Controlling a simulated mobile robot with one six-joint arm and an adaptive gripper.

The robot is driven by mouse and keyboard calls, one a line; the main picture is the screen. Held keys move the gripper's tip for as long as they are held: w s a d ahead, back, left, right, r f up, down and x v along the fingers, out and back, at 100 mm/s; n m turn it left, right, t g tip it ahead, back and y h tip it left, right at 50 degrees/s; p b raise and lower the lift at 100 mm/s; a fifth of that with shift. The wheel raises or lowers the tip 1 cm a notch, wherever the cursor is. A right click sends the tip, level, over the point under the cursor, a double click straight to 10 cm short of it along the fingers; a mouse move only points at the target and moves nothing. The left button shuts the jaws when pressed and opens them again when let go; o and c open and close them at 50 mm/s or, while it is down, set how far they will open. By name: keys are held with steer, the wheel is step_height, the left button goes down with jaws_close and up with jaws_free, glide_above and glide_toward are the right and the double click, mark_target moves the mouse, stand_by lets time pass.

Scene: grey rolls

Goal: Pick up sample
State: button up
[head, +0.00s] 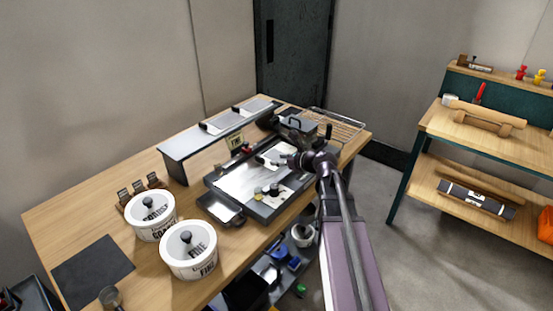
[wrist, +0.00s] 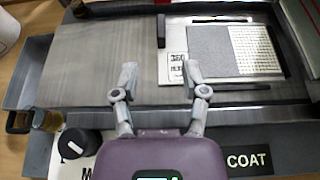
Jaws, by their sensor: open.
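A flat white card (wrist: 222,52), which may be the sample, lies on the grey metal bed of the coating machine (wrist: 90,62). It bears a grey square, a white grid and a printed label. In the wrist view my gripper (wrist: 160,72) is open and empty over the bed, its right fingertip by the card's left edge. Whether it touches is not clear. In the head view the coating machine (head: 232,187) stands on the wooden bench, and my arm reaches over its right side. The fingers are too small there to tell clearly.
A dark knob (wrist: 77,143) and a COAT label (wrist: 248,161) sit along the machine's front. Two white lidded jars (head: 189,250) and a black mat (head: 92,270) are at the bench's left. A wire rack (head: 340,124) is at the far end. A shelf unit (head: 470,125) stands right.

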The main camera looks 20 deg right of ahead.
mark_target(263, 159)
steer(key=shift+b+x, duration=0.6)
steer(key=shift+x, duration=1.5)
steer(key=shift+b+x, duration=1.05)
steer(key=shift+x, duration=1.55)
steer(key=shift+w+d+f, duration=0.1)
jaws_close()
